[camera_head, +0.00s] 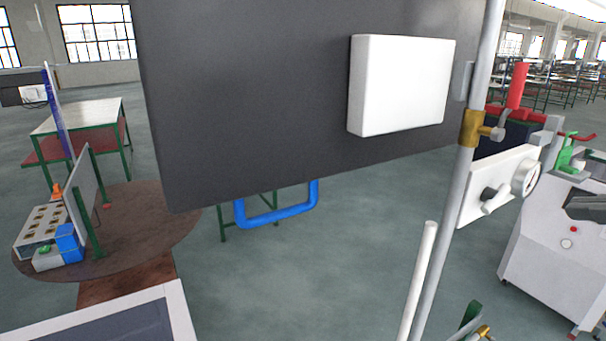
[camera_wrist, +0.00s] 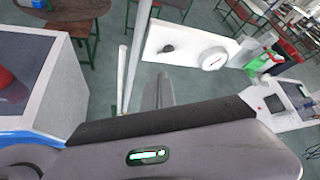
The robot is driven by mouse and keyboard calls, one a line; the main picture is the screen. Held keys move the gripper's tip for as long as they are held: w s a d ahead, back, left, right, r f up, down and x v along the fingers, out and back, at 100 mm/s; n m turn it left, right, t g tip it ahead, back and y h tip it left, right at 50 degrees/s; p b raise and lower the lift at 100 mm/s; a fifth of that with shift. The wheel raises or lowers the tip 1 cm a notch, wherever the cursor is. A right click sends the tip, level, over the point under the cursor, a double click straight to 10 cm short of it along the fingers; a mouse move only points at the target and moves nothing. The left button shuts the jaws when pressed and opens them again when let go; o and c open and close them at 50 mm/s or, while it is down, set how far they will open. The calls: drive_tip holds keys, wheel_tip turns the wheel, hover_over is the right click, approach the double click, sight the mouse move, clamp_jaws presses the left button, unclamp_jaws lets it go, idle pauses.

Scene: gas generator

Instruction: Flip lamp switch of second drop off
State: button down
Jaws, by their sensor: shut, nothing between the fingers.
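A white panel (camera_head: 507,180) is mounted on a thin grey pole at the right of the head view. It carries a dark knob or switch with a pale lever (camera_head: 494,200) and a round dial (camera_head: 525,177). I cannot tell for sure which part is the lamp switch, or its setting. In the wrist view the same white panel (camera_wrist: 188,42) is at the top centre, with the dark knob (camera_wrist: 167,48) left of the dial (camera_wrist: 214,59). My gripper (camera_wrist: 161,84) is shut and empty, apparently below the panel and apart from it. I cannot make it out in the head view.
A large dark board (camera_head: 250,100) with a white box (camera_head: 402,85) fills the upper middle of the head view. A white console (camera_head: 560,240) stands at right. Open floor lies between.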

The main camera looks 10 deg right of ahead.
sight(492, 210)
drive_tip(key=p+x, duration=0.2)
drive_tip(key=x, duration=1.2)
drive_tip(key=shift+d+f, duration=0.1)
drive_tip(key=shift+d, duration=0.05)
drive_tip(key=shift+f+b, duration=0.15)
drive_tip(key=shift+b, duration=0.4)
drive_tip(key=shift+b, duration=0.7)
drive_tip(key=n+h+b, duration=0.1)
drive_tip(key=b, duration=0.1)
drive_tip(key=shift+f+t+b, duration=0.3)
drive_tip(key=shift+b, duration=0.1)
drive_tip(key=n+t+h+b, duration=0.1)
drive_tip(key=n+b, duration=0.1)
drive_tip(key=b, duration=0.6)
drive_tip(key=f+n+t+h+b, duration=0.1)
drive_tip(key=n+b, duration=0.1)
drive_tip(key=b, duration=0.6)
drive_tip(key=f+n+t+h+b, duration=0.1)
drive_tip(key=n+t+b, duration=0.1)
drive_tip(key=b, duration=0.7)
drive_tip(key=shift+w+d+f, duration=0.1)
drive_tip(key=shift+w+d, duration=0.05)
drive_tip(key=shift+d, duration=0.25)
